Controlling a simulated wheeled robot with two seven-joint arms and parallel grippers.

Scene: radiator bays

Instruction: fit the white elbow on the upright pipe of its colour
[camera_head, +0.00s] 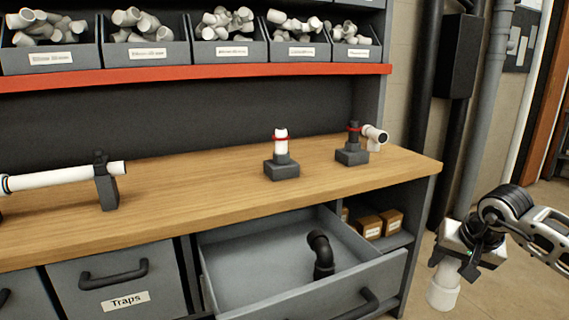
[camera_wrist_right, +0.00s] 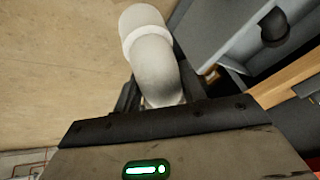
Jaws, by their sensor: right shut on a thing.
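My right gripper (camera_head: 462,262) is shut on the white elbow (camera_head: 443,291), out over the floor to the right of the bench. In the right wrist view the white elbow (camera_wrist_right: 150,50) sticks out beyond the fingers, its held end partly hidden. The white upright pipe (camera_head: 281,147), with a red ring around it, stands in a dark grey block (camera_head: 282,170) on the bench. A dark upright pipe (camera_head: 353,134), also red-ringed, stands in a similar block to its right. My left gripper is not in view.
A white fitting with a dark-rimmed opening (camera_head: 375,136) is behind the dark pipe. A black elbow (camera_head: 320,254) lies in the open drawer (camera_head: 378,275) below the wooden bench (camera_head: 215,185). A horizontal white pipe (camera_head: 62,178) is at left. Fitting bins (camera_head: 150,55) line the shelf above.

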